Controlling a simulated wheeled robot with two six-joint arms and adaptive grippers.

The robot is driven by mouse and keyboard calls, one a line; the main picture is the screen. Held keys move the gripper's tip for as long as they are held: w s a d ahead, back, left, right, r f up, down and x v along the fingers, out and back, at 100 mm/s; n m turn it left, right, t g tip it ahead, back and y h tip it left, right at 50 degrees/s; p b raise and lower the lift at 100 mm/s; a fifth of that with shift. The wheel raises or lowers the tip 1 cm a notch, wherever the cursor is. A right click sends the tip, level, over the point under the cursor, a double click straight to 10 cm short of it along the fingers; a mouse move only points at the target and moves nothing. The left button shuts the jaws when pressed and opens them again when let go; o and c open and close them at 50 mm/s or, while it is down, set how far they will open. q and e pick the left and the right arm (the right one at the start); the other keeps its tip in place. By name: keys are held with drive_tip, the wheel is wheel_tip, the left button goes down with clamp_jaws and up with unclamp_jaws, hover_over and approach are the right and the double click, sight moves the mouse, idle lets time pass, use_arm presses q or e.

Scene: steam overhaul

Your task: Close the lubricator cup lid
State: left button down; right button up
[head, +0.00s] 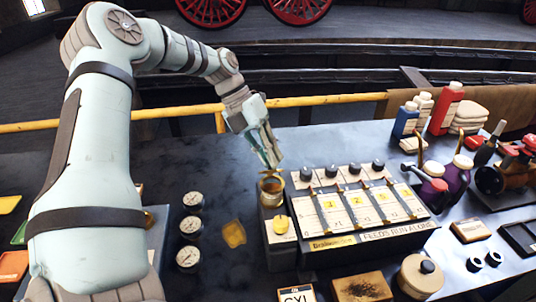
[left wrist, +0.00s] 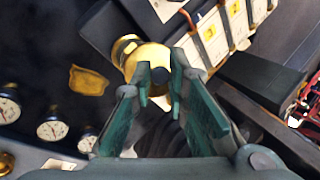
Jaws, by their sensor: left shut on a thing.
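The lubricator cup (head: 271,190) is a small brass cup with amber inside, at the left end of a box with a numbered panel (head: 352,207). My left gripper (head: 269,162) is pointing down just above the cup. Its fingers are close together. A thin brass lid (head: 266,172) shows at the fingertips, over the cup's far rim. In the left wrist view the round yellow lid (left wrist: 152,57) lies beyond the fingertips, and a dark knob sits between the fingers (left wrist: 161,78). The fingers hide part of the lid and its hinge. My right gripper is in neither view.
Several dark knobs (head: 330,171) stand along the panel's back edge, right of the cup. Several round gauges (head: 190,228) and a yellow cloth-like patch (head: 233,234) lie to the left. Bottles (head: 445,108) and oil cans (head: 433,186) stand at the right. A yellow rail (head: 330,99) runs behind.

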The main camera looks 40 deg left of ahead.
sight(270, 174)
use_arm(q)
drive_tip(key=shift+s+d+f+t+y+b, duration=0.2)
drive_tip(key=shift+t+y+b, duration=0.1)
drive_tip(key=shift+b, duration=0.3)
drive_tip(key=d+t+y+b, duration=0.1)
drive_tip(key=b, duration=0.4)
drive_tip(key=s+f+m+t+y+b, duration=0.1)
drive_tip(key=y+b, duration=0.1)
drive_tip(key=b, duration=0.2)
drive_tip(key=s+d+f+t+y+b, duration=0.1)
drive_tip(key=y+b, duration=0.1)
drive_tip(key=b, duration=0.3)
drive_tip(key=shift+s+d+f+m+t+b, duration=0.1)
drive_tip(key=shift+d+m+t+b, duration=0.2)
drive_tip(key=shift+t, duration=0.1)
drive_tip(key=shift+d+b, duration=0.1)
drive_tip(key=shift+b, duration=0.2)
drive_tip(key=shift+s+d+t+y+b, duration=0.1)
drive_tip(key=shift+s+t+y+b, duration=0.05)
drive_tip(key=shift+t+y+b, duration=0.3)
drive_tip(key=shift+f, duration=0.1)
drive_tip(key=c, duration=1.6)
unclamp_jaws()
drive_tip(key=shift+c, duration=0.2)
drive_tip(key=shift+o, duration=0.4)
